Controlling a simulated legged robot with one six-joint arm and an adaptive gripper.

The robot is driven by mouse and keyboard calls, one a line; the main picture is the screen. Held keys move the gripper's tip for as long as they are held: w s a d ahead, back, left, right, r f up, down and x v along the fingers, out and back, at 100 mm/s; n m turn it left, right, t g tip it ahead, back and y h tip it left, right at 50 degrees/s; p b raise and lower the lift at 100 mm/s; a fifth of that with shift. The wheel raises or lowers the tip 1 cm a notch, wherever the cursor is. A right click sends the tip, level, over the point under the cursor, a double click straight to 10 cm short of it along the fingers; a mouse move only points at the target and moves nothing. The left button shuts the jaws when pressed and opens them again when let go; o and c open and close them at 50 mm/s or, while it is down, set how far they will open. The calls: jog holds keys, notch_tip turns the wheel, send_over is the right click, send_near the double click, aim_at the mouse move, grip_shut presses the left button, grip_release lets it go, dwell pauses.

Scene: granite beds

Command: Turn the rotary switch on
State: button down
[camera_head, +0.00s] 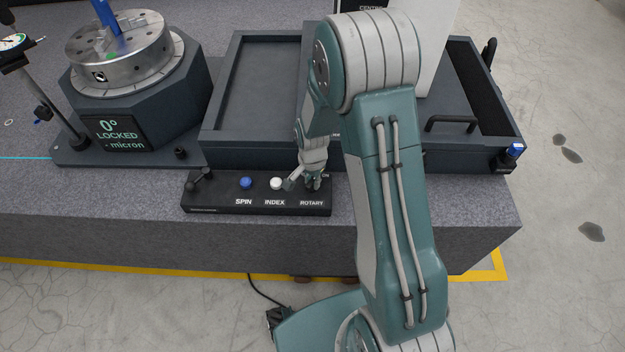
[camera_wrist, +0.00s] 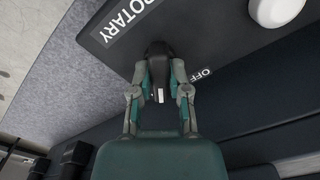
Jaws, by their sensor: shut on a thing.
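The black rotary switch (camera_wrist: 158,58) sits on the dark control panel, beside the printed word ROTARY. A white mark shows on the knob, and an OFF label (camera_wrist: 201,75) is on the panel to its right. In the wrist view my gripper (camera_wrist: 159,84) is shut on the knob, with one finger on each side. In the head view my gripper (camera_head: 312,182) is at the right end of the control panel (camera_head: 225,203), above the ROTARY label. There my gripper and arm hide most of the switch.
A white INDEX button (camera_head: 276,183) and a blue SPIN button (camera_head: 246,183) stand left of the switch. A small lever (camera_head: 201,176) is at the panel's left end. A dark tray (camera_head: 262,138) rises behind. A rotary table (camera_head: 122,60) reading LOCKED stands at the back left.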

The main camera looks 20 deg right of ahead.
aim_at(311, 181)
jog(key=shift+s+m, duration=0.1)
jog(key=shift+m, duration=0.3)
jog(key=c, duration=0.6)
grip_release()
jog(key=shift+a+f, duration=0.1)
notch_tip(311, 181, up, 12)
jog(key=shift+a, duration=0.1)
dwell(0.4)
